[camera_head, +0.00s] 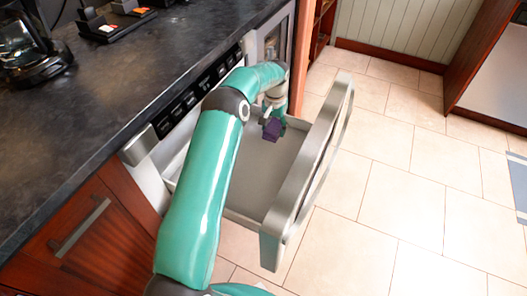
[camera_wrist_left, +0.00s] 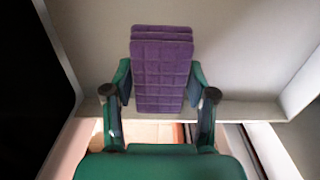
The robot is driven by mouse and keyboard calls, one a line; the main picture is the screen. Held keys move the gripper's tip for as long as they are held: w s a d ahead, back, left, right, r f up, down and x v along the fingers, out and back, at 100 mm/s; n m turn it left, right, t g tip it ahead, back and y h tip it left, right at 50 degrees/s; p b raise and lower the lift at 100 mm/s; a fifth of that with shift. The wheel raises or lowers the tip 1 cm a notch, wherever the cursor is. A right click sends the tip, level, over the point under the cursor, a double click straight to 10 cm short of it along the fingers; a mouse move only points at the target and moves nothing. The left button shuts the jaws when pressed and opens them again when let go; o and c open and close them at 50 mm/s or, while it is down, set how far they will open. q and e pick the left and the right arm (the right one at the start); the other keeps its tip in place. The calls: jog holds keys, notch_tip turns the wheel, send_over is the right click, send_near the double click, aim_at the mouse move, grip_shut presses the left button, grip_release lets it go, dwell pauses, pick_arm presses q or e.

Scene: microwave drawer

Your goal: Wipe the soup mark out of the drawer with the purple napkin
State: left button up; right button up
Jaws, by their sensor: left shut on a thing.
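The purple napkin (camera_head: 272,129) is folded and held by my left gripper (camera_head: 276,118) inside the far end of the open drawer (camera_head: 240,200). In the left wrist view the napkin (camera_wrist_left: 161,70) shows as a thick folded block with a grid texture. My left gripper (camera_wrist_left: 160,95) is shut on it, with a finger on each side. The drawer's pale floor shows around it; I cannot tell whether the napkin touches the floor. No soup mark shows in either view. My arm hides part of the drawer. My right gripper is not in view.
The drawer's thick steel front (camera_head: 308,165) stands out over the tiled floor (camera_head: 400,190). A dark countertop (camera_head: 110,110) runs along the left, with a coffee maker (camera_head: 28,50) and a black rack (camera_head: 112,22) on it.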

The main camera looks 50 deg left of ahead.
pick_arm(q)
jog(key=shift+s+r+p, duration=0.1)
jog(key=shift+r+p, duration=0.45)
jog(key=shift+r, duration=0.55)
jog(key=shift+r, duration=0.1)
